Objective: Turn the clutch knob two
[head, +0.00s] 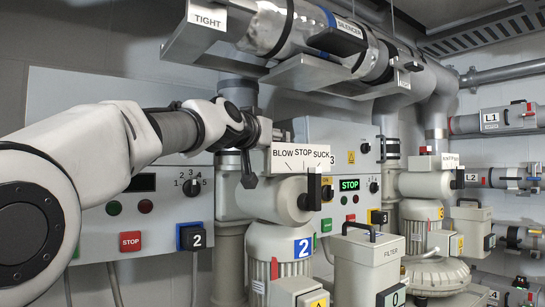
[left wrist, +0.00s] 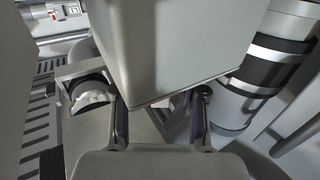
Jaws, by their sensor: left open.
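No label in view reads clutch. A black lever knob (head: 314,190) stands at the right end of the BLOW STOP SUCK plate (head: 300,159), on the blower with the blue 2 label (head: 303,248). My left gripper (head: 256,150) is just left of that plate, partly hidden. In the left wrist view its two fingers (left wrist: 160,122) are apart, with a grey box-like body (left wrist: 175,45) just beyond them. Contact cannot be told. My right gripper is not in view.
The left panel (head: 90,130) has a numbered dial (head: 192,187) and a red STOP button (head: 131,242). A large pipe with a SILENCER tag (head: 349,29) runs above. A FILTER box (head: 366,262) stands at front right. Pipes L1 (head: 491,118) and L2 line the right wall.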

